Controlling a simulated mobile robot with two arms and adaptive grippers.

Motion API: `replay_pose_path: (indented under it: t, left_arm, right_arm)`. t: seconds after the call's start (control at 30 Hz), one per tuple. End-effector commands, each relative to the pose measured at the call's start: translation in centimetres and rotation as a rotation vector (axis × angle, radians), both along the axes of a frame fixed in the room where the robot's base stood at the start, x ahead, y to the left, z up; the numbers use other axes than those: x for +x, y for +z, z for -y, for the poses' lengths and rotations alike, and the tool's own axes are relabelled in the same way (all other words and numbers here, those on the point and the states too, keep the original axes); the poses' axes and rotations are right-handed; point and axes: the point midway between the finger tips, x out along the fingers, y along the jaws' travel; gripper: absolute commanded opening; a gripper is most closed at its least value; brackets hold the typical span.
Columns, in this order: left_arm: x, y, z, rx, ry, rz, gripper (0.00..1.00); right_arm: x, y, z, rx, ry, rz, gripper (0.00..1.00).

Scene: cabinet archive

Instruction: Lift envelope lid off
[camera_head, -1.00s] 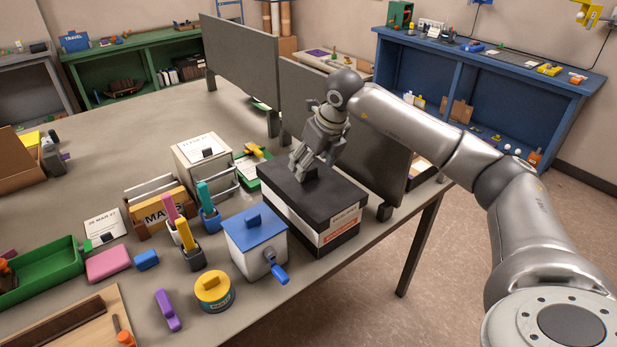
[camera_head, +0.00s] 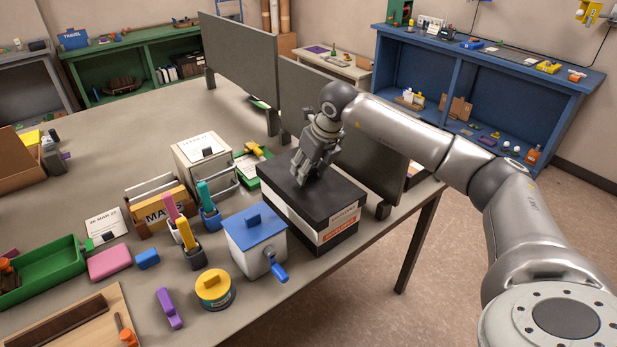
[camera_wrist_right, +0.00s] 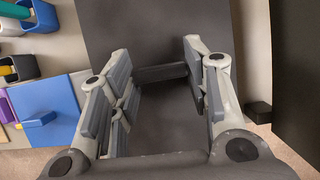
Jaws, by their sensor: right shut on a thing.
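The envelope box (camera_head: 338,236) stands on the table near its right edge. It has a white body, a dark base and a label with an orange strip. Its black lid (camera_head: 277,186) sits on top, with no clear gap visible below it. My right gripper (camera_head: 305,179) points down at the lid's top and is shut on the lid's handle. In the right wrist view, the dark handle (camera_wrist_right: 160,73) spans between the fingers above the dark lid top (camera_wrist_right: 120,28). The fingers hide the handle in the head view. My left gripper is out of view.
A white box with a blue lid (camera_head: 257,228) stands close to the left of the envelope box. Behind are a cream file box (camera_head: 203,157) and a green tray (camera_head: 248,172). A grey partition (camera_head: 375,160) rises close behind on the right.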

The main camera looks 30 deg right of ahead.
Motion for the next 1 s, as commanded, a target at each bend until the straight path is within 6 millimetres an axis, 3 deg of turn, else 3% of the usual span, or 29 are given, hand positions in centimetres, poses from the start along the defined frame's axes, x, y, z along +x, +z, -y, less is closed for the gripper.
replay_pose_path:
  t: [0.27, 0.47, 0.73, 1.0]
  left_arm:
    - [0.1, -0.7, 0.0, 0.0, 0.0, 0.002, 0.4]
    - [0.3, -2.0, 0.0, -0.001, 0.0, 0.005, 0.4]
    - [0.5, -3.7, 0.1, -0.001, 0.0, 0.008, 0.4]
    - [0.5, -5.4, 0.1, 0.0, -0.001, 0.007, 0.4]
  right_arm:
    - [0.1, 0.9, 0.0, 0.0, 0.0, 0.005, 0.2]
    - [0.0, 3.4, -0.4, 0.001, 0.004, 0.008, 0.2]
    - [-2.7, 9.3, -4.7, 0.0, 0.007, 0.01, 0.2]
    - [-5.9, 11.8, -9.8, 0.0, 0.004, 0.005, 0.2]
